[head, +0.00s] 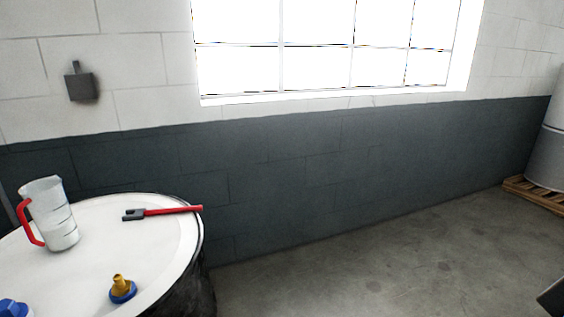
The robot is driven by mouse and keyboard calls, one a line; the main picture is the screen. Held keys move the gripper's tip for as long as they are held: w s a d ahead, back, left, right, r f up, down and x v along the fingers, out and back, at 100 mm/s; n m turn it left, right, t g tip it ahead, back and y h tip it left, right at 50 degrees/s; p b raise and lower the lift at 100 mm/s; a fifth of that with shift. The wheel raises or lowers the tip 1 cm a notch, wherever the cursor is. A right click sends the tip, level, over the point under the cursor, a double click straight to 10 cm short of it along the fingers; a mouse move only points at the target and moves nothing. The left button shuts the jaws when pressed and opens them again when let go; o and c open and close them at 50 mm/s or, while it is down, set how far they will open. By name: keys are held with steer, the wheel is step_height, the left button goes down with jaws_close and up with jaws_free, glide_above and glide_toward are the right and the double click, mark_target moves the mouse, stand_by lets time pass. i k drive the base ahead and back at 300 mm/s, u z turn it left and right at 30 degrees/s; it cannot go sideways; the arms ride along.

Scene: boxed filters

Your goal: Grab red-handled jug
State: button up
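The red-handled jug (56,218) is a clear, pale measuring jug with dark marks on its side. It stands upright near the back left of a white round drum top (95,215). Its red handle (30,222) is on its left side, and its spout side faces away to the right. I cannot make out my gripper in the head view, and nothing is seen touching the jug.
A red-handled tool (163,212) lies at the drum's back right rim. A brass fitting with a blue base (122,290) and a blue object (12,308) are in front. Concrete floor (400,260) is open to the right. A pallet (540,194) carries a grey drum. A dark piece at bottom right is unclear.

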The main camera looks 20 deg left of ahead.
mark_target(46, 200)
steer(key=u, duration=0.9)
steer(key=i, duration=0.85)
steer(key=u, duration=0.7)
